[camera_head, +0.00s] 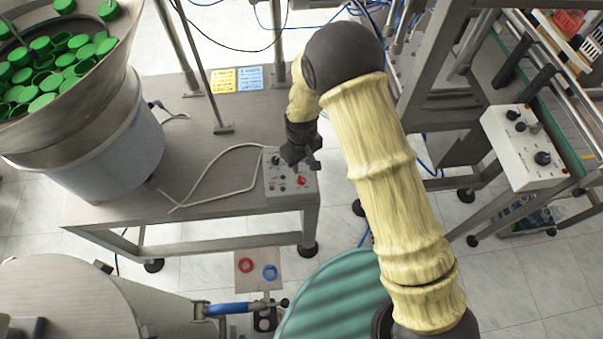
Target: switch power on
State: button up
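A small grey control box (289,187) sits at the front right corner of the metal table, with several knobs and buttons on its top, among them a red one (301,180). A white cable runs from it to the left. My arm reaches in from the lower right, and my dark gripper (301,158) is right over the back part of the box. It hides some of the controls there. I cannot tell whether it touches a control, or whether its fingers are open or shut. The state of the power switch cannot be made out.
A bowl feeder (85,140) with green caps (60,65) stands on the table at the left. A second control box (525,147) is on the conveyor frame at the right. Yellow and blue notes (237,80) lie behind. A thin post (222,127) stands on the table.

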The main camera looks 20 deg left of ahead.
aim_at(301, 178)
notch_tip(301, 178, down, 8)
jog(key=shift+f+p, duration=0.15)
jog(key=shift+p, duration=0.7)
grip_shut()
